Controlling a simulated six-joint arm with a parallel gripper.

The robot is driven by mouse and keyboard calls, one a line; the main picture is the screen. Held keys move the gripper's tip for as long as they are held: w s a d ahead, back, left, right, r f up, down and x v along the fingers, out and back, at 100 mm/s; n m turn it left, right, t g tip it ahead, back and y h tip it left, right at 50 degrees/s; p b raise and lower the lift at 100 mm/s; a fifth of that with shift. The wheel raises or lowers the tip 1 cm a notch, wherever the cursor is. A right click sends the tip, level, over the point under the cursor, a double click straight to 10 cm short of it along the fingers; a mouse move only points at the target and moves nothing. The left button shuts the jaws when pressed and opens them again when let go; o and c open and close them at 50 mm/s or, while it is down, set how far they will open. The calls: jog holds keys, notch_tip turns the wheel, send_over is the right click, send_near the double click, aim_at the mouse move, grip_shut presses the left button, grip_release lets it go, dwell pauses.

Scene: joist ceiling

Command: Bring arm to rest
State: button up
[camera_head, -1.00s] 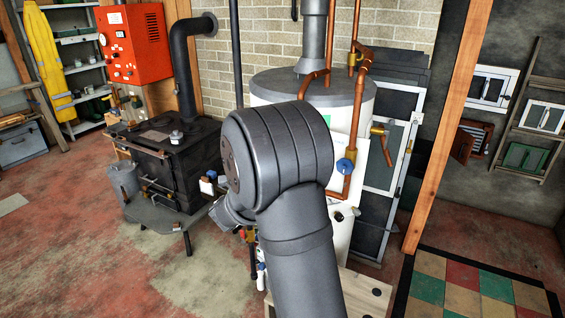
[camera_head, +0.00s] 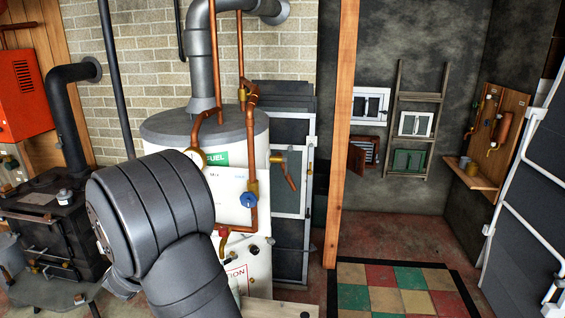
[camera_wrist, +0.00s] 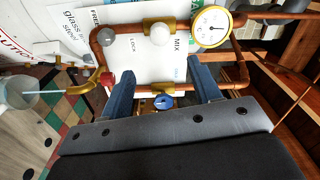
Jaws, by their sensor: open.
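I cannot tell how far the fingertips are from the pipes. In the head view my grey arm (camera_head: 155,215) rises from the lower edge in front of the white tank and the black stove. My gripper is hidden behind the arm there.
A white cylindrical tank (camera_head: 258,163) with copper pipes and a blue-handled valve (camera_head: 249,199) stands close beyond my arm. A black stove (camera_head: 50,222) is at left. A wooden post (camera_head: 340,130) stands right of the tank. The checkered floor mat (camera_head: 390,290) at lower right is clear.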

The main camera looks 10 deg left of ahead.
jog(key=w, duration=1.4)
jog(key=shift+w, duration=0.35)
jog(key=shift+s, duration=0.15)
